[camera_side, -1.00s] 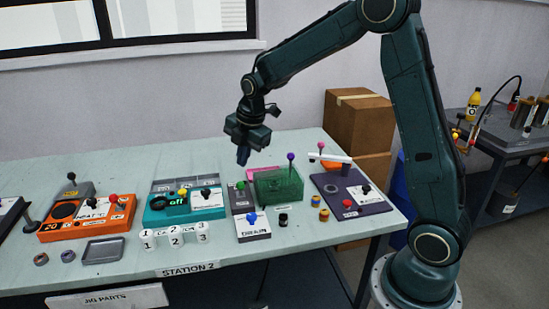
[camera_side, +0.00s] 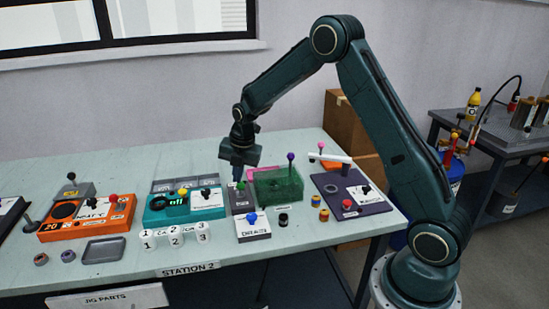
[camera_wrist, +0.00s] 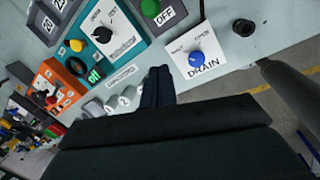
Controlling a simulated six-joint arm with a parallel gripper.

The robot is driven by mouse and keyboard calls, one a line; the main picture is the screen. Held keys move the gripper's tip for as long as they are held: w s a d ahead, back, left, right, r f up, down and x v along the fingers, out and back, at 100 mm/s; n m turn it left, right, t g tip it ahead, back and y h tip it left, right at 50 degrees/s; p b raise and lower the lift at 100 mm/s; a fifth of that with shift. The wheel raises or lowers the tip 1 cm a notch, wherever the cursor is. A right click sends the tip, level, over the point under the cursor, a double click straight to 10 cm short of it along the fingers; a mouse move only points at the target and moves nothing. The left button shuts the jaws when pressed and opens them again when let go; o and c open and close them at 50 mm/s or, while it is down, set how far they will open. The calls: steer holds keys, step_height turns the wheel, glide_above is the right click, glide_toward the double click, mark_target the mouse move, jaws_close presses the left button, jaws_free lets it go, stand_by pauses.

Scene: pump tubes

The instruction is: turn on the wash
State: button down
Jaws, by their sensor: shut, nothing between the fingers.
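No label reading "wash" is legible. A dark grey box (camera_side: 241,202) with a green knob (camera_side: 241,186) stands left of the green see-through tank (camera_side: 278,188). In the wrist view the green knob (camera_wrist: 150,9) sits beside a plate reading OFF (camera_wrist: 172,12). A white DRAIN box (camera_side: 253,231) with a blue knob (camera_side: 252,217) is in front of it; its blue knob also shows in the wrist view (camera_wrist: 197,58). My gripper (camera_side: 238,179) is shut and empty, just above and behind the green knob. Its closed fingers show in the wrist view (camera_wrist: 157,82).
A teal unit (camera_side: 155,213) with yellow and black knobs is left, an orange unit (camera_side: 75,226) farther left. White numbered cylinders (camera_side: 175,236) stand in front. A purple-grey panel (camera_side: 372,201) with a red button is right. A purple-topped lever (camera_side: 290,158) rises at the tank.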

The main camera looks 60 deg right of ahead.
mark_target(241, 190)
steer(key=shift+f, duration=0.1)
steer(key=f, duration=0.3)
steer(key=w+f, duration=0.1)
steer(key=f, duration=0.2)
steer(key=w+f, duration=0.1)
steer(key=f, duration=0.3)
steer(key=shift+w+d+r, duration=0.15)
steer(key=shift+d+r, duration=0.2)
steer(key=shift+d, duration=0.15)
steer(key=shift+w+d+r, duration=0.15)
steer(key=shift+d+r, duration=0.15)
steer(key=shift+d, duration=0.2)
steer(key=shift+w+d+r, duration=0.15)
steer(key=shift+d+r, duration=0.05)
steer(key=shift+d, duration=0.2)
steer(key=shift+w+d+r, duration=0.1)
steer(key=shift+d+r, duration=0.05)
steer(key=shift+d, duration=0.25)
